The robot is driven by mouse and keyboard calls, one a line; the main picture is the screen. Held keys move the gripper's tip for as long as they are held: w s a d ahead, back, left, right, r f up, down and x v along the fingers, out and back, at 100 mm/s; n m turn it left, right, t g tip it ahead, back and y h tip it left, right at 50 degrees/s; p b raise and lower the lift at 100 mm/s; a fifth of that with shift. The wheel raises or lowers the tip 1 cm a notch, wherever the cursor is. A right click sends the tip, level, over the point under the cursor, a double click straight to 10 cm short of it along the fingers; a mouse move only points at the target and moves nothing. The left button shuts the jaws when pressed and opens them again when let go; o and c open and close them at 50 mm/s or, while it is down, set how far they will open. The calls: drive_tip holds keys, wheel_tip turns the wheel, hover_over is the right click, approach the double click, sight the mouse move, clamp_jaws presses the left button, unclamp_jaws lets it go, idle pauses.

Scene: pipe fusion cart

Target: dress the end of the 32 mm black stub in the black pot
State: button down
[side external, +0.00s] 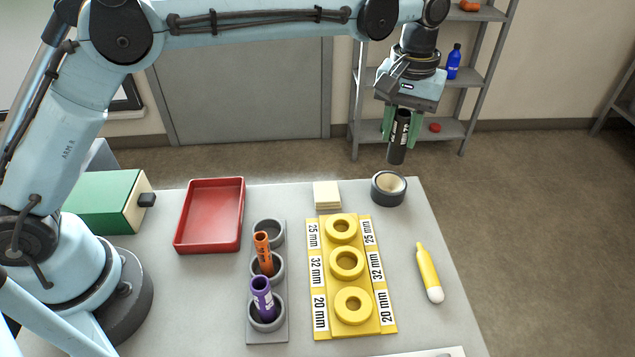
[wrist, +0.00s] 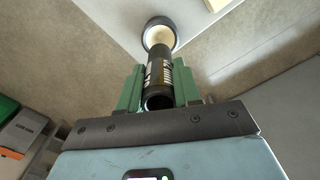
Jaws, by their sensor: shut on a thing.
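My gripper (side external: 397,125) is shut on the black stub (side external: 399,136), an upright tube with pale lettering. It holds the stub in the air, above and slightly right of the black pot (side external: 376,193). The pot is a short dark round cup with a cream inside, at the back right of the table. In the wrist view, the green fingers of my gripper (wrist: 159,88) flank the stub (wrist: 157,75), and the pot (wrist: 147,34) shows beyond its far end. The stub's lower end is apart from the pot in the side view.
A yellow rack (side external: 373,300) holds several rings beside size labels. A grey holder (side external: 280,334) carries an orange tube (side external: 263,250) and a purple tube (side external: 262,295). A red tray (side external: 209,240), pale pads (side external: 327,195) and a yellow bottle (side external: 428,270) also lie on the table.

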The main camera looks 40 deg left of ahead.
sight(395, 159)
drive_tip(key=shift+f, duration=2.25)
drive_tip(key=shift+f, duration=1.05)
